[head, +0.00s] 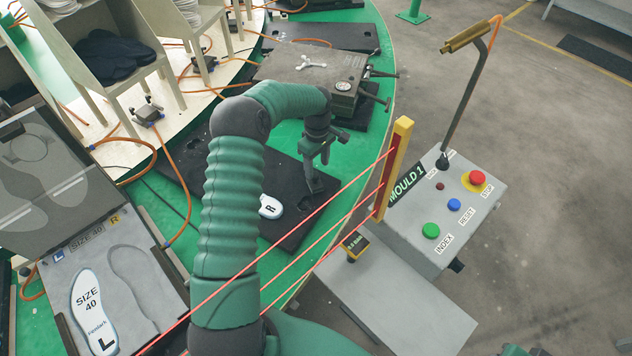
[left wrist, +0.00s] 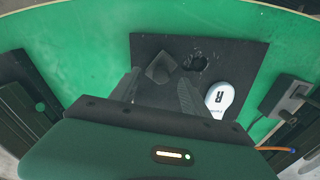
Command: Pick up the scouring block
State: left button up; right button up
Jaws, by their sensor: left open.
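A small dark block (left wrist: 160,68), which looks like the scouring block, lies on a black mat (left wrist: 240,58) in the left wrist view. It is nearly the same colour as the mat. In the head view the block (head: 316,185) shows below my left gripper (head: 317,171), near the mat's right edge. My left gripper is open and points down over the mat. In the left wrist view its two fingers (left wrist: 158,88) stand apart, with the block showing between and beyond their tips. I cannot tell whether they touch it.
A white insole marked R (head: 270,207) lies on the mat close to my left gripper. Red beams run from a yellow post (head: 393,168) across my left arm. A control box (head: 440,215) stands at right. An open mould (head: 110,285) holds a size 40 L insole.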

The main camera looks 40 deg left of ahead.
aim_at(315, 174)
pick_arm(q)
jog(key=f, duration=0.5)
jog(key=shift+s+a+p, duration=0.3)
jog(key=shift+p, duration=0.05)
jog(key=shift+w+f, duration=0.15)
jog(key=shift+f, duration=0.15)
jog(key=shift+r, duration=0.1)
grip_shut()
